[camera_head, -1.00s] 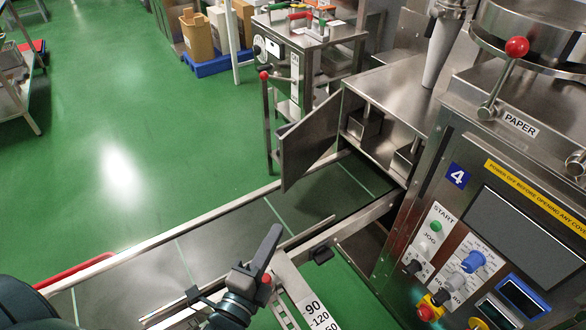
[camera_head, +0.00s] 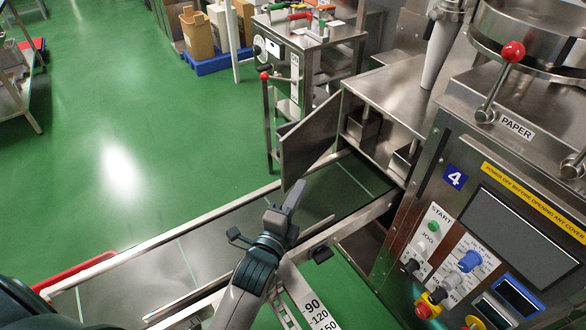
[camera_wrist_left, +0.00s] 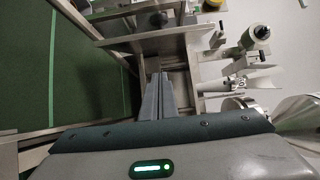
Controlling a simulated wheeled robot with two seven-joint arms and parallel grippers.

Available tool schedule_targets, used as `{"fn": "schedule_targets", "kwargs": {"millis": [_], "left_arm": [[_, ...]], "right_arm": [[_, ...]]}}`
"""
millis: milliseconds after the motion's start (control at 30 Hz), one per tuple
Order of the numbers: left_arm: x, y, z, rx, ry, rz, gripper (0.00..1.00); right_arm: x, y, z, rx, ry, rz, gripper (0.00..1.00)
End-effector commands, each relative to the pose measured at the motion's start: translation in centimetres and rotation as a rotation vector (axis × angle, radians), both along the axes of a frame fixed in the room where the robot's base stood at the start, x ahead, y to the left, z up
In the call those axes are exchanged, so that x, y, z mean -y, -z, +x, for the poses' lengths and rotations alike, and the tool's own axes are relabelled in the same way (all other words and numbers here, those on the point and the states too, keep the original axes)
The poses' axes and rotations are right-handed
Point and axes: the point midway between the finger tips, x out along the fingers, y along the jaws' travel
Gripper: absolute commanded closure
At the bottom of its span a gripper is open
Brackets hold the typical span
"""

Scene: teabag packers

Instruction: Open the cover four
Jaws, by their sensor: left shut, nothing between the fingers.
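The machine marked with a blue 4 (camera_head: 454,178) stands at the right. A flat steel cover (camera_head: 308,136) hangs from its box-like housing (camera_head: 400,85), swung partly outward, with dark space and small steel parts showing behind it. My left gripper (camera_head: 297,184) is shut and empty. Its fingertips point up near the cover's lower outer corner in the head view; I cannot tell if they touch it. The shut fingers also show in the left wrist view (camera_wrist_left: 158,92), pointing at the steel frame. My right gripper is not in view.
A conveyor (camera_head: 215,240) with steel rails runs under the cover. A control panel (camera_head: 460,255) with buttons and a red-knobbed lever (camera_head: 512,52) are at the right. A steel cabinet (camera_head: 310,50) stands behind. Green floor (camera_head: 150,110) at the left is clear.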

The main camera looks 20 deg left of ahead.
Motion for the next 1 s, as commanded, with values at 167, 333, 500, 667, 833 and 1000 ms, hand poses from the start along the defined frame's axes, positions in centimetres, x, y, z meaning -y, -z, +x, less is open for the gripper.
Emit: {"fn": "schedule_targets", "kwargs": {"millis": [167, 333, 500, 667, 833, 1000], "left_arm": [[0.2, -0.1, 3.4, 0.001, -0.001, -0.001, 1.0], [-0.5, -0.1, 5.6, 0.0, -0.001, 0.003, 1.0], [-2.5, 0.0, 6.1, -0.002, 0.0, 0.002, 1.0], [-3.4, 0.0, 6.4, -0.001, 0.0, 0.0, 1.0], [-3.5, 0.0, 6.4, 0.0, 0.0, 0.0, 1.0], [-3.5, 0.0, 6.4, 0.0, 0.0, 0.0, 1.0]], "right_arm": [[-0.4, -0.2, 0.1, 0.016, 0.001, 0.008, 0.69], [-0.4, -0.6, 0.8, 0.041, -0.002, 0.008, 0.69], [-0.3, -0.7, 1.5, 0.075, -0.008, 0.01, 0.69], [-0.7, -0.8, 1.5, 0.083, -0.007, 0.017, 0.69], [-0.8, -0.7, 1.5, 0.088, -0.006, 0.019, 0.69], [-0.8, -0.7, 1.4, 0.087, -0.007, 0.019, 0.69]]}}
